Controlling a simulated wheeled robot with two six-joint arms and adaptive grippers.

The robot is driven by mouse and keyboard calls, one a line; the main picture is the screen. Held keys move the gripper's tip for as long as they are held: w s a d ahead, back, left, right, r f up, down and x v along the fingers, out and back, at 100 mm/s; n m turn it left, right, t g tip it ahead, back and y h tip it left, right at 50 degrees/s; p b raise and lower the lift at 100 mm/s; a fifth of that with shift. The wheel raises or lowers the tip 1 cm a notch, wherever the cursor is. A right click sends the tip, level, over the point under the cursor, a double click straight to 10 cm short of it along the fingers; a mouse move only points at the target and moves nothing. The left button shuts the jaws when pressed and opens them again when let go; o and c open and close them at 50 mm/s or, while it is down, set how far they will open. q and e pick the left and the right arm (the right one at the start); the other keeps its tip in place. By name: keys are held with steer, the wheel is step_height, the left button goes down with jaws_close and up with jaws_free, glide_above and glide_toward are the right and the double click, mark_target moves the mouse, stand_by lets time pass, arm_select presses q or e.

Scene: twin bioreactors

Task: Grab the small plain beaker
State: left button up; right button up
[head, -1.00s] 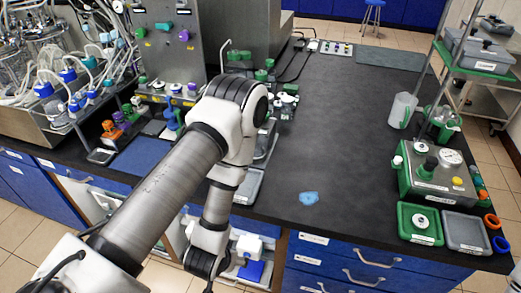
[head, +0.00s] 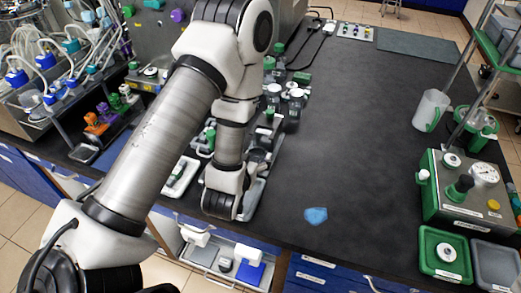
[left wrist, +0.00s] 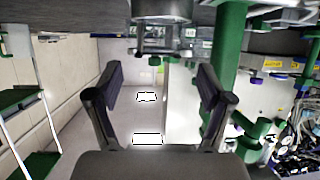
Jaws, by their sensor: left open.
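I cannot pick out the small plain beaker for certain in either view. Several glass vessels with green or white caps (head: 292,100) stand along the left part of the bench, beside my left arm. My left gripper (left wrist: 160,74) is open in the left wrist view, with nothing between its two dark fingers. A greyish, see-through round vessel (left wrist: 162,10) shows at the top of that view, beyond the fingertips; I cannot tell if it is the beaker. In the head view the gripper is hard to separate from the dark glassware by my wrist. My right gripper is not in view.
A clear jug (head: 431,110) with a green handle stands at the right, near a green-and-grey gauge box (head: 470,190) and a green tray (head: 445,250). A blue patch (head: 316,215) lies on the black bench (head: 360,150), whose middle is clear. A green post (left wrist: 228,70) stands beside my left gripper.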

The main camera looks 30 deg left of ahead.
mark_target(254, 152)
arm_select(q)
steer(key=f+b, duration=0.1)
steer(key=b, duration=0.1)
steer(key=shift+w+a+b, duration=0.1)
steer(key=shift+b, duration=0.25)
steer(key=shift+w+a, duration=0.15)
steer(key=shift+w, duration=0.15)
steer(key=p+x, duration=0.1)
steer(key=x, duration=0.3)
steer(key=shift+w+a+p, duration=0.1)
steer(key=shift+w+p, duration=0.25)
steer(key=shift+w, duration=0.1)
steer(key=shift+w+f, duration=0.15)
steer(key=shift+f, duration=0.05)
steer(key=c, duration=1.4)
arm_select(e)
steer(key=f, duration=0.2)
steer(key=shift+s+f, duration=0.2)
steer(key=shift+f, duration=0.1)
